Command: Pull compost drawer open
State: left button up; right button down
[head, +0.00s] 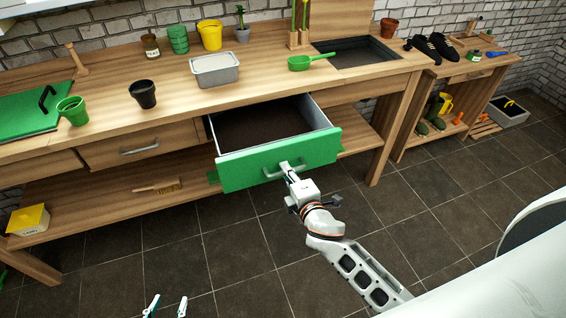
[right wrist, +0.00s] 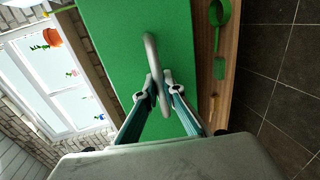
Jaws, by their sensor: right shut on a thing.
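The compost drawer has a green front (head: 238,172) and stands well out of the wooden bench, with dark brown compost visible inside. Its grey bar handle (head: 270,172) is on the green front. My right gripper (head: 287,168) is shut on this handle. In the right wrist view, the two fingers (right wrist: 160,88) are on either side of the handle bar (right wrist: 151,55), against the green front (right wrist: 125,40). My left gripper (head: 167,305) shows only its two fingertips at the bottom edge of the head view. They are apart with nothing between them, over the floor.
A closed wooden drawer (head: 125,150) is left of the open one. A lower shelf (head: 110,200) runs beneath. The tiled floor (head: 220,265) in front is clear.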

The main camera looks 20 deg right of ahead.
jog(key=shift+s, duration=0.3)
jog(key=c, duration=2.4)
grip_release()
jog(key=v, duration=1.2)
jog(key=s+f+m+g, duration=0.1)
jog(key=s+f+m, duration=0.3)
jog(key=f, duration=0.1)
jog(key=s+f+m+g+y, duration=0.1)
jog(key=s+f+m+g, duration=0.1)
jog(key=s+f+m, duration=0.2)
jog(key=s+f+m+g+y, duration=0.1)
jog(key=s+f+m, duration=0.3)
jog(key=f+m, duration=0.2)
jog(key=shift+s+a+g, duration=0.1)
jog(key=shift+g, duration=0.3)
